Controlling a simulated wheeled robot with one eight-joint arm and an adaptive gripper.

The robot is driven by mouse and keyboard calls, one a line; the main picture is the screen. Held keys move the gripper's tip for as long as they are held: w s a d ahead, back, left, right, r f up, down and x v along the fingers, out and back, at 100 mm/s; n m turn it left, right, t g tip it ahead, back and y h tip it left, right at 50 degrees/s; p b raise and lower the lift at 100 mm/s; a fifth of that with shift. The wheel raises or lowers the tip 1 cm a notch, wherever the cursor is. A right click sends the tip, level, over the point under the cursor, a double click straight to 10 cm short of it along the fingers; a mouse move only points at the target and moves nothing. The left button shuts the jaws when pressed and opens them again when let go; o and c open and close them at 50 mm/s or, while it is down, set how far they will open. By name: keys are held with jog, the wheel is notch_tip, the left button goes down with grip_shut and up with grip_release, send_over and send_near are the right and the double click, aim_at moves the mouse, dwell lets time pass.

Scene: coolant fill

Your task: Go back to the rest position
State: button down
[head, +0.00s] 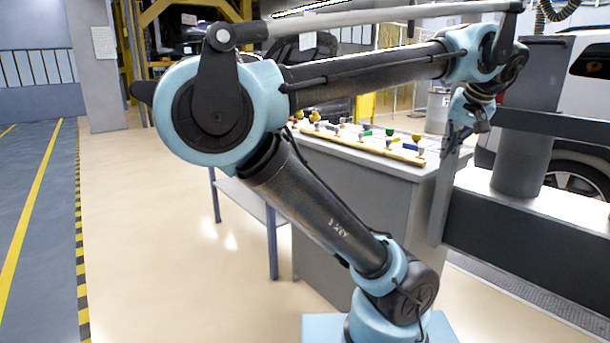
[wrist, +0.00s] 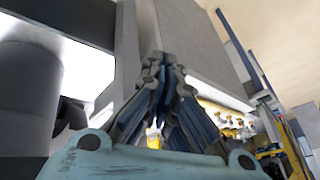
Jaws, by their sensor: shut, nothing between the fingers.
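My gripper (head: 450,145) hangs from my raised arm at the right of the head view, close to the near right corner of the grey cabinet (head: 340,190). In the wrist view my gripper (wrist: 165,62) has its fingertips together with nothing between them. A small yellow thing (wrist: 154,137) shows through the gap between the finger links, behind the gripper. My arm is bent, with its elbow high at the left of the head view and the upper links stretching right.
A yellow-edged board (head: 385,152) with several coloured fittings lies on the cabinet. A dark rail (head: 560,124) and thick grey post (head: 530,140) stand at the right, before a white vehicle (head: 588,95). A blue-legged table (head: 245,195) adjoins the cabinet. The left floor (head: 140,230) is clear.

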jog(key=s+a+f+n+g, duration=0.1)
jog(key=a+f, duration=0.4)
jog(key=f, duration=0.4)
jog(key=s+a+f+n+g, duration=0.1)
jog(key=a+f+n, duration=0.1)
jog(key=a+f, duration=0.4)
jog(key=s+a+f+n+g, duration=0.1)
jog(key=a+f, duration=0.5)
jog(key=f, duration=0.7)
jog(key=shift+a+f+n+g+h, duration=0.15)
jog(key=shift+f+n+g+h, duration=0.2)
jog(key=shift+n, duration=0.15)
jog(key=shift+s, duration=0.1)
